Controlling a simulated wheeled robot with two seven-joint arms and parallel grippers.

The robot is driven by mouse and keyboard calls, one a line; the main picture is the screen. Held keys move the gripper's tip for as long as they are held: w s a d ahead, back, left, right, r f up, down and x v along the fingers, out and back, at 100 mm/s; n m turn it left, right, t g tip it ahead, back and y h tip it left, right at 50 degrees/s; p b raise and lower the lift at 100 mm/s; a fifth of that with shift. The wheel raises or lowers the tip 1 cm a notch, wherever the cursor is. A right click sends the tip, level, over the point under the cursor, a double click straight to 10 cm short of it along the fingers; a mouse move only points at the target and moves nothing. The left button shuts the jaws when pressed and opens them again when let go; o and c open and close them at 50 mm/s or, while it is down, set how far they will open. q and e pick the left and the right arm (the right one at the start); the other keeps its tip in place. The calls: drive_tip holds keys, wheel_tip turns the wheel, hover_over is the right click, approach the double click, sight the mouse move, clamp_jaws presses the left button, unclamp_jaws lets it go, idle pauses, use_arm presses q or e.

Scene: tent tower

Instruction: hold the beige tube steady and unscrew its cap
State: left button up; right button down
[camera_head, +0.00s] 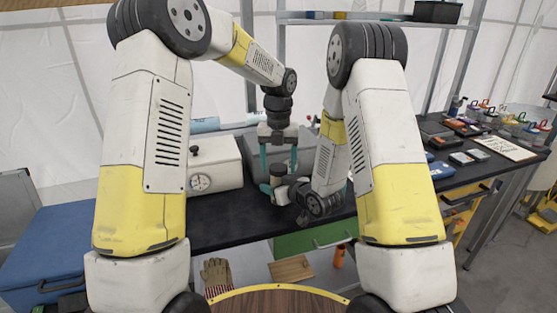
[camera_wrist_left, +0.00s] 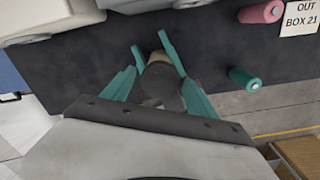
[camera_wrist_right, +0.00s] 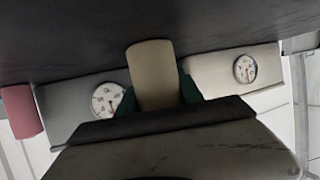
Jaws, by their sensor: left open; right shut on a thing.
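The beige tube (camera_wrist_right: 152,75) stands out between the fingers of my right gripper (camera_wrist_right: 157,95), which is shut on it, in the right wrist view. In the head view the tube is held above the black bench, its dark cap (camera_head: 278,173) at the top. My left gripper (camera_head: 278,166) points down from above, open, with one teal finger on each side of the cap. The left wrist view shows the dark cap (camera_wrist_left: 162,85) between the spread fingers, with gaps beside it and some beige behind. Most of the tube is hidden in the head view.
A white box with a gauge (camera_head: 213,166) stands on the black bench (camera_head: 235,222), left of the grippers. The bench is clear in front of that box.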

use_arm(q)
drive_tip(key=c, duration=1.5)
drive_tip(key=shift+o, duration=0.2)
drive_tip(key=n, duration=1.3)
drive_tip(key=shift+n, duration=0.4)
drive_tip(key=o, duration=1.5)
drive_tip(key=shift+o, duration=0.2)
